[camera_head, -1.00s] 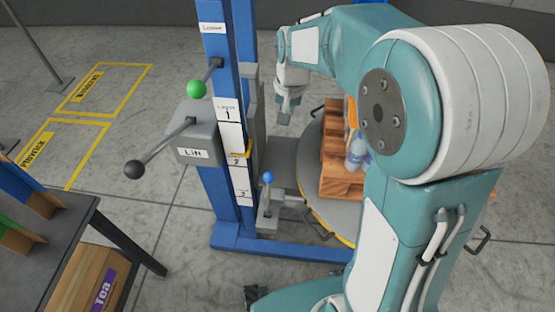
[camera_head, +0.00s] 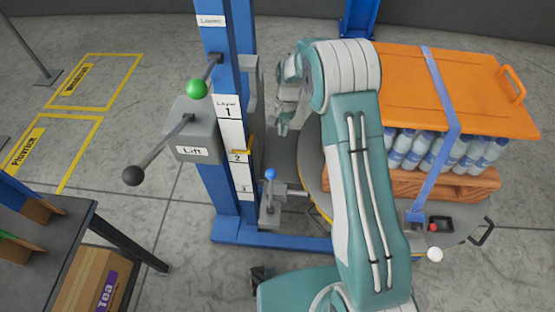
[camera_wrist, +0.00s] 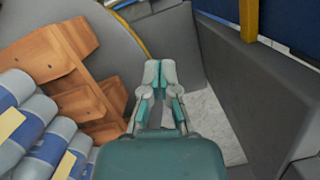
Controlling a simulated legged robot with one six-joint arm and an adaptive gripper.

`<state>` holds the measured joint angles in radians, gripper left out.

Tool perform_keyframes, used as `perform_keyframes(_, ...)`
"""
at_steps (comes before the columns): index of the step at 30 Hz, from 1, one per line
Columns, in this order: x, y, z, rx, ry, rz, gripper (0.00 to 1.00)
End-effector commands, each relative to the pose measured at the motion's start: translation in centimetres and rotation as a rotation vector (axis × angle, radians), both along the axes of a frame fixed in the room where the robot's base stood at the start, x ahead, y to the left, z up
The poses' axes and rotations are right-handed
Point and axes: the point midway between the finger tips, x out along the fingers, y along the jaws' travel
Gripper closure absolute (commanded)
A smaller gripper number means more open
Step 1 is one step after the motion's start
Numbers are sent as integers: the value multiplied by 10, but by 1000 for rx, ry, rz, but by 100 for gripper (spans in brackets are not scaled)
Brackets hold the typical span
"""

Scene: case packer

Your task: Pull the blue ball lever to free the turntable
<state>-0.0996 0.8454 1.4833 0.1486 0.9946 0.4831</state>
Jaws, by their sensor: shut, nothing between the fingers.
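The blue ball lever (camera_head: 270,175) stands upright on a grey bracket at the foot of the blue lift column, beside the turntable. The round grey turntable (camera_head: 312,160) lies right of it and is partly hidden by my arm. My gripper (camera_head: 281,130) is above and a little behind the blue ball, apart from it. In the wrist view my gripper (camera_wrist: 160,72) is shut and empty, with its fingertips together over the gap between the turntable (camera_wrist: 125,60) and a grey panel. The blue ball does not show in the wrist view.
A wooden pallet (camera_head: 455,185) with bottles, an orange cover (camera_head: 455,85) and a blue strap sits on the turntable. The blue column (camera_head: 238,120) carries a green ball lever (camera_head: 197,89) and a black ball lever (camera_head: 133,176). A dark table (camera_head: 75,215) stands at left.

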Motion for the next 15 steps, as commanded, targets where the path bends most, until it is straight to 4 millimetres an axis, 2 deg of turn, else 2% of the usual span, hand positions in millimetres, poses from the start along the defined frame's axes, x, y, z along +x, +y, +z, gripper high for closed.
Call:
perform_keyframes(9,0,0,-1,0,1,0,100)
perform_keyframes(15,-6,3,-24,-1,5,1,100)
